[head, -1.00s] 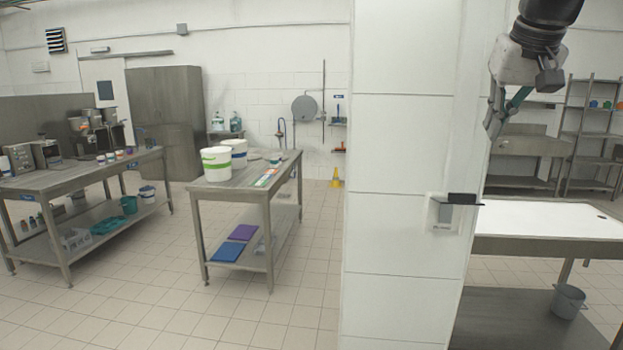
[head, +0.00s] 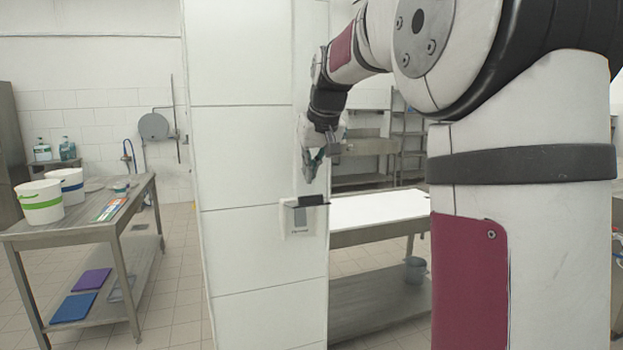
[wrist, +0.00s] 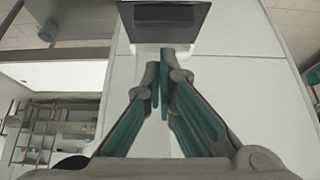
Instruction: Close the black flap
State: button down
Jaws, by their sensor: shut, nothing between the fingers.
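The black flap (head: 307,201) sticks out flat from the top of a small light-grey box (head: 299,221) on the white pillar, so it stands open. In the wrist view the flap (wrist: 163,22) is a dark panel at the top centre, just beyond my fingertips. My gripper (head: 308,179) is shut and empty, pointing down a little above the flap in the head view. In the wrist view my gripper (wrist: 160,60) shows its teal-padded fingers together, their tips close to the flap. I cannot tell whether they touch it.
The white tiled pillar (head: 245,160) fills the middle. A white-topped table (head: 375,209) stands behind it on the right, with a grey bucket (head: 415,270) on its lower shelf. A steel table (head: 75,225) with white tubs stands at the left.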

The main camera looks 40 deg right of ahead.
aim_at(306, 200)
jog(key=shift+s+f, duration=0.25)
jog(key=shift+f, duration=0.8)
jog(key=shift+f, duration=0.1)
jog(key=shift+s+a+f+t+b, duration=0.1)
jog(key=shift+s+t+b, duration=0.1)
jog(key=shift+t+b, duration=0.25)
